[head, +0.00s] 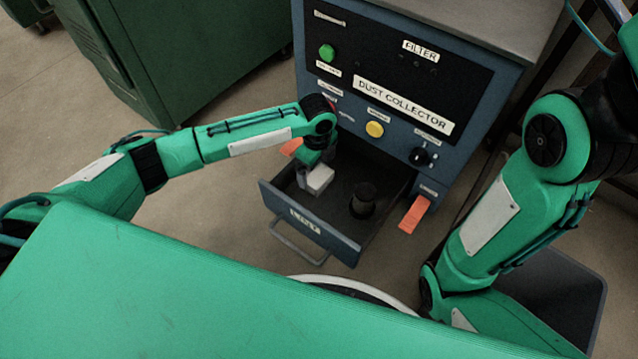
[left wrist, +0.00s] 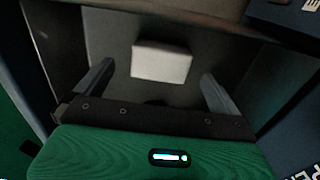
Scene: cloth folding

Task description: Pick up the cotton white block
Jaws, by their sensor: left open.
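The white block (head: 319,178) lies inside the open drawer (head: 346,244) of the dust collector, toward the drawer's left side. My left gripper (head: 309,176) reaches down into the drawer right at the block in the head view. In the left wrist view the block (left wrist: 161,63) shows ahead of the gripper (left wrist: 158,85), between the lines of its two spread fingers. The fingers are open, and the block looks a little beyond their tips. My right arm shows at the right of the head view, but its gripper is out of sight.
A dark round object (head: 363,200) stands in the drawer to the right of the block. The blue dust collector cabinet (head: 385,100) rises behind the drawer, with buttons, a knob and an orange tab (head: 414,214). A green cabinet (head: 180,60) stands at the left.

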